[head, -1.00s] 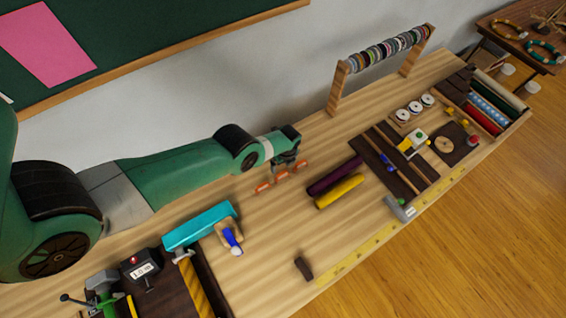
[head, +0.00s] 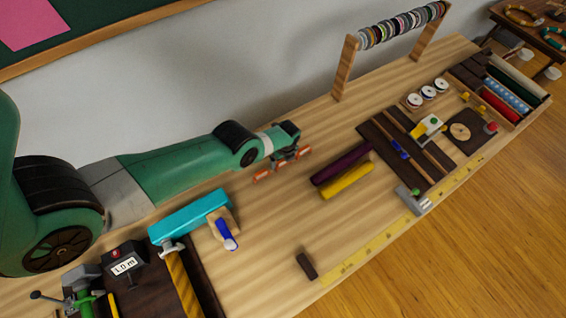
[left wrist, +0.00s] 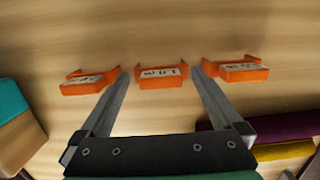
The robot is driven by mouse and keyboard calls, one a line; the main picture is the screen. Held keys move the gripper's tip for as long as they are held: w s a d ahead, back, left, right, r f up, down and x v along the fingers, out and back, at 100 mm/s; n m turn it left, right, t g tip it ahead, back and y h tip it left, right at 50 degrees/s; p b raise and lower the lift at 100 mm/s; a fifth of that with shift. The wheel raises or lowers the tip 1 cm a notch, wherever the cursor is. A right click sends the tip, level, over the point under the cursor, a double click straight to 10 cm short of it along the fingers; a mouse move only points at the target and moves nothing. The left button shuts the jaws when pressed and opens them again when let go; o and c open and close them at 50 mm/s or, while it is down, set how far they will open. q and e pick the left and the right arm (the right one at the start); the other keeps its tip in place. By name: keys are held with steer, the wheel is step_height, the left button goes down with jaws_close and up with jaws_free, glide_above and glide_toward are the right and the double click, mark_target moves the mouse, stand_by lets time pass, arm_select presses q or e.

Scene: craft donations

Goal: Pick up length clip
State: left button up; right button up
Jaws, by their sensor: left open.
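Three orange length clips lie in a row on the wooden bench, each with a pale printed label. In the left wrist view they are the left clip (left wrist: 90,82), the middle clip (left wrist: 162,77) and the right clip (left wrist: 238,71). The labels are too small to read surely. In the head view the row shows as a left clip (head: 261,175) and a right clip (head: 304,152), with the middle one partly covered by my gripper. My left gripper (head: 284,158) is open and empty above the row, its fingertips on either side of the middle clip in the wrist view.
A purple roll (head: 342,164) and a yellow roll (head: 347,181) lie right of the clips. A turquoise tool (head: 190,217) is at the left front. A spool rack (head: 348,68) stands at the back. The bench (head: 275,225) is mostly clear in the middle.

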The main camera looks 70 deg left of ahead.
arm_select(q)
steer(key=shift+a+f, duration=0.1)
steer(key=shift+f, duration=0.55)
steer(key=shift+r, duration=0.2)
arm_select(e)
steer(key=shift+f, duration=0.5)
arm_select(q)
steer(key=c, duration=1)
steer(key=shift+r, duration=0.1)
arm_select(e)
steer(key=shift+r, duration=0.1)
